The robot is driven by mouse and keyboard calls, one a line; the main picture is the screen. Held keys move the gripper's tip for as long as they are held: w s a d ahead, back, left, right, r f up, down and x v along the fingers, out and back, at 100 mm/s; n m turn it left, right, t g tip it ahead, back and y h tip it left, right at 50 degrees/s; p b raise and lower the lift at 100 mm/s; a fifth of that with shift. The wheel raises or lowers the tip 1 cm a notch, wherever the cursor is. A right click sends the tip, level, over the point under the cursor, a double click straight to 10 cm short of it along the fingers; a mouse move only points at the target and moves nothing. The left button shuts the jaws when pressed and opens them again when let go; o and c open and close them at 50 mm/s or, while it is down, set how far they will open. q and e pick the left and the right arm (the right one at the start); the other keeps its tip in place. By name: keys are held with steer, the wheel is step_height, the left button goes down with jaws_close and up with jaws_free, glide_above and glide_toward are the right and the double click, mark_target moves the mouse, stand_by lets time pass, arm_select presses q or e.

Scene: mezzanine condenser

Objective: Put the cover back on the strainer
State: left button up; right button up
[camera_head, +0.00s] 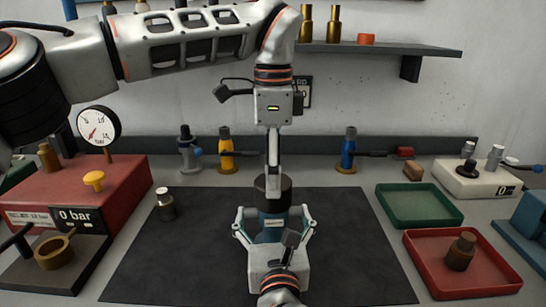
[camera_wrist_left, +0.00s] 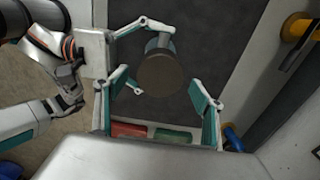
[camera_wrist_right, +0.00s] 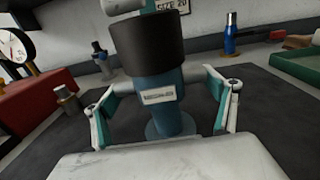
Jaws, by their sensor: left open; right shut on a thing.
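The strainer (camera_head: 271,236) is a blue body with a white label, upright on the dark mat. It also shows in the right wrist view (camera_wrist_right: 172,118). The dark brown round cover (camera_head: 287,186) sits on top of the body, seen from the side in the right wrist view (camera_wrist_right: 150,44) and from above in the left wrist view (camera_wrist_left: 162,76). My right gripper (camera_head: 273,214) is shut on the strainer body from the near side. My left gripper (camera_head: 272,188) points down over the cover, its fingers open and apart on either side in the left wrist view.
The dark mat (camera_head: 190,260) is mostly clear; a small metal-topped fitting (camera_head: 165,207) stands at its left. A green tray (camera_head: 405,218) and a red tray (camera_head: 425,275) holding a brown fitting (camera_head: 460,252) are right. A red gauge box (camera_head: 125,185) is left. Valves line the back.

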arm_select(q)
steer(key=shift+f, duration=2.4)
